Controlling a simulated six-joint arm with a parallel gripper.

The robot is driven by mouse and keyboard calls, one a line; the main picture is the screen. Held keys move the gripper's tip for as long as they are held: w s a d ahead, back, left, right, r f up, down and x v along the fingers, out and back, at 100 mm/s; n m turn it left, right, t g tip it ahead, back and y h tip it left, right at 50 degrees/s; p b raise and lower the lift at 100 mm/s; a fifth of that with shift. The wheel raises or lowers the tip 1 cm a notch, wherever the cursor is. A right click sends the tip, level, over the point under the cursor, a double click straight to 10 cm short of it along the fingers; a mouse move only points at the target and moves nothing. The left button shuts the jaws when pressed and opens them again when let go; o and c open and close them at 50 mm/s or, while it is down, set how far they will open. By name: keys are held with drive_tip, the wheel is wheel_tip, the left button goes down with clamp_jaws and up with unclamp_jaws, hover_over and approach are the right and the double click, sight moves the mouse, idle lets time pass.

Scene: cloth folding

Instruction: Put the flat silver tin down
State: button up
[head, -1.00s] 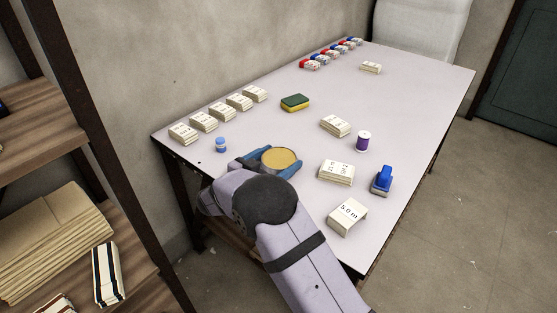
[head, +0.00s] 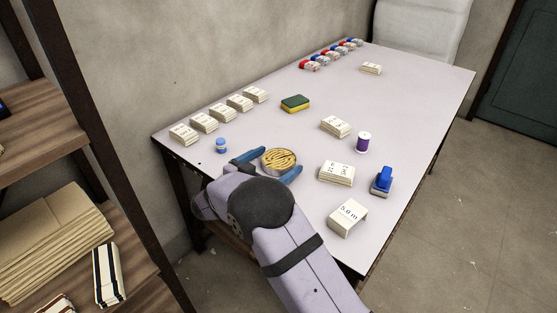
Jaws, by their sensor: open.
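The flat round tin (head: 280,160) is on the near part of the table, level, with a pale rim and a yellow-brown, dark-streaked top. It appears to rest on the tabletop. My gripper (head: 270,167) is open around it, one blue finger at its left and the other at its lower right. The near side of the tin is partly hidden by my gripper. I cannot tell whether a finger still touches it.
On the table (head: 400,95), a small blue-capped bottle (head: 221,145) stands left of the tin. A green-yellow sponge (head: 295,103) lies beyond it. Card stacks (head: 337,172), a purple spool (head: 363,142) and a blue stapler-like object (head: 382,180) are to the right.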

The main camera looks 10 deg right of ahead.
drive_tip(key=v, duration=1)
drive_tip(key=shift+s+p, duration=0.15)
drive_tip(key=shift+p, duration=0.15)
drive_tip(key=shift+r, duration=0.1)
drive_tip(key=w+r+n+t+y+p, duration=0.1)
drive_tip(key=w+r+n+y+p, duration=0.2)
drive_tip(key=r+y+p, duration=0.35)
drive_tip(key=w+r+n+y+p, duration=0.2)
drive_tip(key=r+n+y+p, duration=0.1)
drive_tip(key=r+y+p, duration=0.3)
drive_tip(key=s+d+r+n+g+p, duration=0.1)
drive_tip(key=s+d+g+p, duration=0.3)
drive_tip(key=s, duration=0.7)
drive_tip(key=s+d+r+n+g+p, duration=0.1)
drive_tip(key=s+d+g+p, duration=0.3)
drive_tip(key=s, duration=0.7)
drive_tip(key=s+d+r+n+g+h+p, duration=0.1)
drive_tip(key=s+d+r+g+p, duration=0.2)
drive_tip(key=s+d+p, duration=0.3)
drive_tip(key=s+d+g, duration=0.1)
drive_tip(key=s, duration=0.4)
drive_tip(key=shift+s+d, duration=0.2)
drive_tip(key=shift+s, duration=0.15)
